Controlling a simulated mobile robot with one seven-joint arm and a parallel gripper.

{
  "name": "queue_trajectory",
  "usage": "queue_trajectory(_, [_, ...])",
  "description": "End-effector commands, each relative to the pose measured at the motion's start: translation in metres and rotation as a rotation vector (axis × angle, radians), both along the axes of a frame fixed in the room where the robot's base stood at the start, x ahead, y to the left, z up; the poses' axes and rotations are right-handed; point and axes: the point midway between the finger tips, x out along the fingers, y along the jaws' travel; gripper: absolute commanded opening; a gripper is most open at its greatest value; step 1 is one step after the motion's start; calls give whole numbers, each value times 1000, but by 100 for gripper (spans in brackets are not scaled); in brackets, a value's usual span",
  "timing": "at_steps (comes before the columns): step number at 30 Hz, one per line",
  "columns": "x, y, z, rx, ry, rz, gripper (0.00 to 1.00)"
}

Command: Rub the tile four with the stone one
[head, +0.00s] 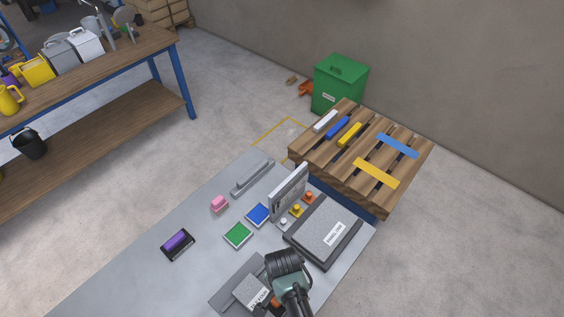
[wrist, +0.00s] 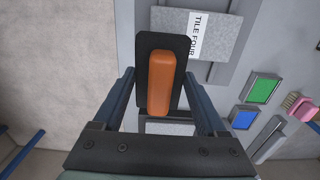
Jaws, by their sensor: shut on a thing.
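Tile four (head: 250,287) is a grey speckled slab with a white label, lying in a grey holder at the near edge of the bench. It also shows in the wrist view (wrist: 217,35), with its label readable. My gripper (wrist: 160,82) is shut on the stone one, a black block with an orange grip (wrist: 162,75). The orange grip shows as a small patch in the head view (head: 276,302), at the tile's right side. The block covers part of the tile in the wrist view; I cannot tell whether they touch. My wrist hides part of the holder.
On the grey bench (head: 140,270) are a framed slab (head: 325,230), an upright panel (head: 289,192), green (head: 238,235) and blue (head: 258,214) pads, a pink brush (head: 219,203) and a purple roller (head: 177,243). A pallet (head: 410,170) stands behind. The bench's left part is clear.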

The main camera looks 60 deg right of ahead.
Motion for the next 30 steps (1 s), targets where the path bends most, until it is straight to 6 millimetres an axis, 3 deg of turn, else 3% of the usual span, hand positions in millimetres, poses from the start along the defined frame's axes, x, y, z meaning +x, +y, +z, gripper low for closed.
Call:
queue_trajectory(1, [1,-1,10,-1,-1,1,14])
queue_trajectory(7, [1,-5,23,0,-1,4,14])
queue_trajectory(30, [1,-5,23,0,-1,5,14])
